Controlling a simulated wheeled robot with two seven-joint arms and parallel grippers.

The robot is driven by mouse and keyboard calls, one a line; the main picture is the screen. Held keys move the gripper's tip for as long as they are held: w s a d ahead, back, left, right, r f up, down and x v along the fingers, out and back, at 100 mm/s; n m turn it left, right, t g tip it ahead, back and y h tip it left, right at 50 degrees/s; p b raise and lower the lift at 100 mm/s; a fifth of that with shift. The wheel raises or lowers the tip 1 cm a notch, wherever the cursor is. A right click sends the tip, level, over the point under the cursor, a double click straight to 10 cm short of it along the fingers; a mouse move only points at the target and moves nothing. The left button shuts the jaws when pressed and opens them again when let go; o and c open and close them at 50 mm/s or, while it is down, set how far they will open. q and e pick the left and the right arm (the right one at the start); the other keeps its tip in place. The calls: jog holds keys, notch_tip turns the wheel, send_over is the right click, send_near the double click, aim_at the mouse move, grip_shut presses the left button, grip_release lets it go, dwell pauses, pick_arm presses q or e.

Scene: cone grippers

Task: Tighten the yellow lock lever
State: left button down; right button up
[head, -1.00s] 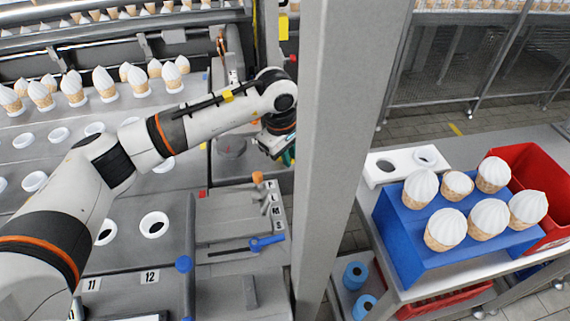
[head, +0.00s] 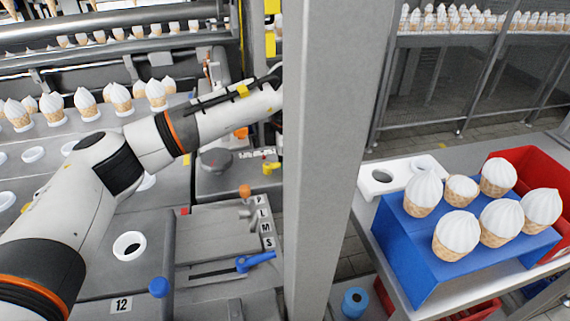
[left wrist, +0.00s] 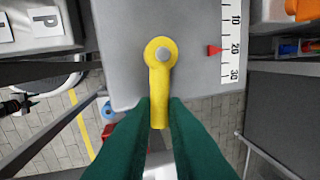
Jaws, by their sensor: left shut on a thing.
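The yellow lock lever (left wrist: 160,80) shows in the left wrist view, with a round hub and grey bolt at the top and its handle pointing down the picture. My left gripper (left wrist: 159,115) has its dark green fingers closed on both sides of the handle's lower end. In the head view my left arm reaches behind the grey post, which hides the gripper. A small yellow part (head: 268,168) shows left of the post there; I cannot tell if it is the same lever. My right gripper is not in view.
A red pointer (left wrist: 214,50) marks about 20 on a scale beside the lever. The grey post (head: 335,160) stands close to my left arm. A blue lever (head: 256,261) and an orange knob (head: 245,191) sit lower on the machine. A blue cone stand (head: 400,240) is at right.

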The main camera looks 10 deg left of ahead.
pick_arm(q)
jog(key=shift+w+n, duration=0.25)
jog(key=shift+n, duration=0.45)
jog(key=shift+a, duration=0.1)
jog(key=shift+r, duration=0.1)
jog(key=c, duration=1.5)
grip_release()
jog(key=shift+o, duration=0.2)
notch_tip(320, 180, up, 12)
jog(key=s+d+b, duration=0.1)
jog(key=s, duration=0.1)
jog(key=shift+f, duration=0.2)
